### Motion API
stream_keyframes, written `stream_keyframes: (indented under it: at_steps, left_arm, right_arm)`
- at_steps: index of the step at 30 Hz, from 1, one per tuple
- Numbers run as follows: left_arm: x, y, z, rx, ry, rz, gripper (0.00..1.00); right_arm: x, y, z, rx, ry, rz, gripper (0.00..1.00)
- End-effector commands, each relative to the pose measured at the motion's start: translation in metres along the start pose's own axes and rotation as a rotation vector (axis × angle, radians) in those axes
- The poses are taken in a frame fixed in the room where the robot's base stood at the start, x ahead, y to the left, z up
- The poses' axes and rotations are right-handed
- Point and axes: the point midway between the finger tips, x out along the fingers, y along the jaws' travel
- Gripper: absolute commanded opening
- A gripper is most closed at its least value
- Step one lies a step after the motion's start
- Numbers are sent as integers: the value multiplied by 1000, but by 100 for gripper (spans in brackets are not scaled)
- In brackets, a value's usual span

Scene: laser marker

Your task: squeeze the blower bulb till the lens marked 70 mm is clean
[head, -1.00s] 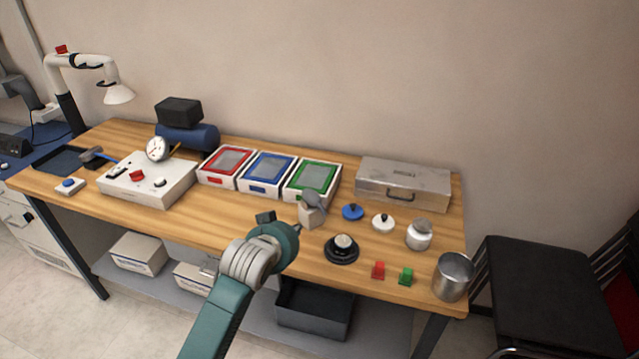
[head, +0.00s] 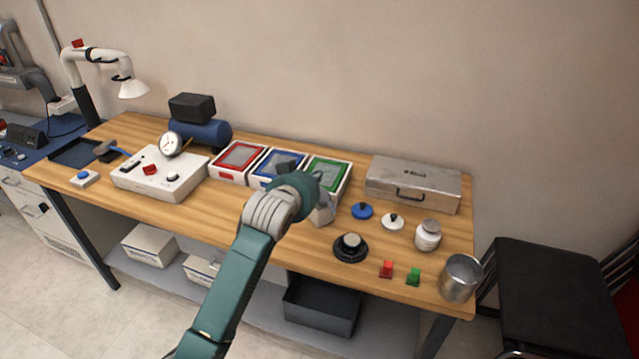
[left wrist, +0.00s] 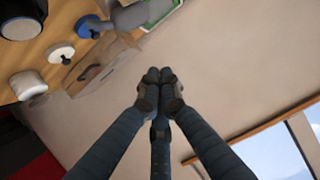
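My left gripper (left wrist: 160,76) has its fingertips together with nothing visible between them. The grey blower bulb (left wrist: 131,17) shows at the top of the left wrist view, apart from the fingers. In the head view it is mostly behind my wrist, with its pale holder (head: 322,214) showing below. A round black piece with a pale knob-like top (head: 350,246) stands in front. No 70 mm marking is readable, so I cannot tell which item is that lens. My right gripper is not in view.
Red, blue and green framed trays (head: 238,160) stand behind. A metal case (head: 413,184), blue knob (head: 362,211), white knob (head: 393,222), jar (head: 428,235) and metal cup (head: 460,278) are right. Red (head: 386,269) and green (head: 413,276) pieces lie in front. Bare wood lies left of the wrist.

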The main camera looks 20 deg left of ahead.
Motion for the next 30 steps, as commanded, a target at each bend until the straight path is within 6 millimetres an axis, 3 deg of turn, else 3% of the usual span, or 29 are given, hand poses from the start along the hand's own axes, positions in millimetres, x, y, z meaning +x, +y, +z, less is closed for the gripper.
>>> stream_keyframes:
  at_steps: [11,18,30]
  left_arm:
    - [67,0,-2,0,-1,0,0]
    - [74,0,31,0,-3,0,0]
    - [76,0,39,0,0,0,0]
  right_arm:
    - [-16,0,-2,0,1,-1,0]
    - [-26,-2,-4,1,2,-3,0]
    - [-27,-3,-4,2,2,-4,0]
